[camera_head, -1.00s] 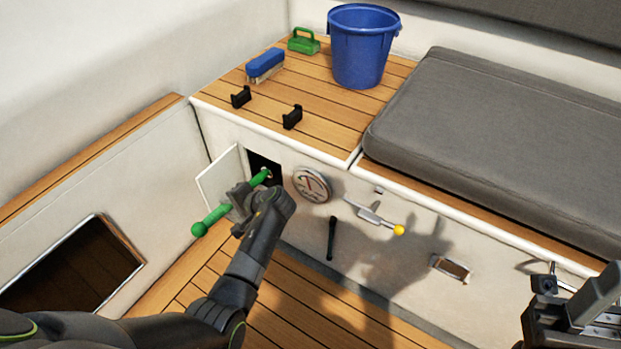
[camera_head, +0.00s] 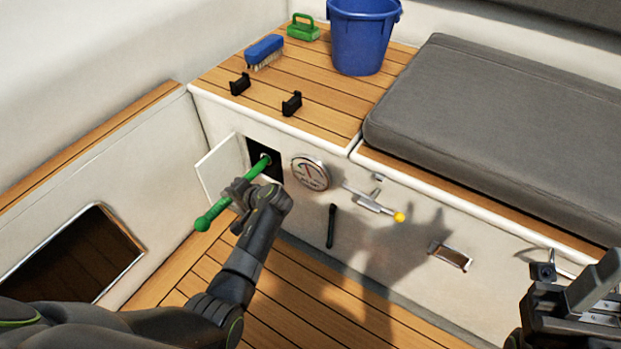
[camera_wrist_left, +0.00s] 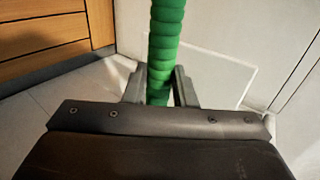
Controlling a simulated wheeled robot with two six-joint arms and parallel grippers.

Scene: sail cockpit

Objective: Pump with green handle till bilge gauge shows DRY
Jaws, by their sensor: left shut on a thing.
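The green handle (camera_head: 222,207) sticks out from a dark square opening (camera_head: 264,158) in the white locker front, with an open white hatch door (camera_head: 218,168) at its left. Its ball end hangs out to the lower left. My left gripper (camera_head: 240,192) is shut on the handle around its middle. The left wrist view shows the ribbed green handle (camera_wrist_left: 165,45) between the jaws (camera_wrist_left: 159,88). The round bilge gauge (camera_head: 310,173) is right of the opening; its reading is too small to tell. My right gripper (camera_head: 575,300) is partly in view at the lower right.
A yellow-knobbed lever (camera_head: 398,217) and a black handle (camera_head: 332,226) are on the panel right of the gauge. A blue bucket (camera_head: 362,38), blue brush (camera_head: 264,51), green scrubber (camera_head: 303,28) and two black brackets (camera_head: 291,104) stand on the wooden seat top.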

